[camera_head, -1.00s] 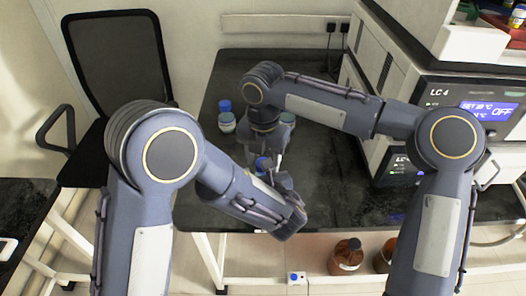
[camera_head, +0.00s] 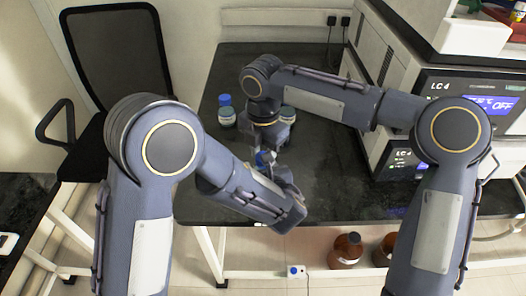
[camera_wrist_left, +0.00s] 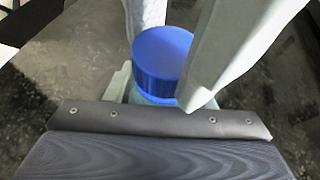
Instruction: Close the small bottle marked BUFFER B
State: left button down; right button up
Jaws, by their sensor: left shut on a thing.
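A small bottle with a blue cap (camera_wrist_left: 162,60) stands up in front of my left gripper in the left wrist view. The cap sits on a pale, clear bottle (camera_wrist_left: 145,98), whose lower part is hidden. My left gripper (camera_head: 268,168) is shut on this bottle. The cap also shows in the head view (camera_head: 265,157). My right gripper (camera_head: 266,150) points down from above. Its pale fingers (camera_wrist_left: 190,50) stand on either side of the cap, one behind it and one at its right. I cannot tell whether they press on it. No label is readable.
Another blue-capped bottle (camera_head: 226,115) stands on the dark bench (camera_head: 320,185) to the left. A second bottle (camera_head: 288,114) is partly hidden behind my right gripper. Instrument stacks (camera_head: 400,160) stand at the right. The bench front edge is near my left arm.

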jog(key=o, duration=1.1)
jog(key=shift+c, duration=0.2)
jog(key=shift+r, duration=2.25)
jog(key=o, duration=0.6)
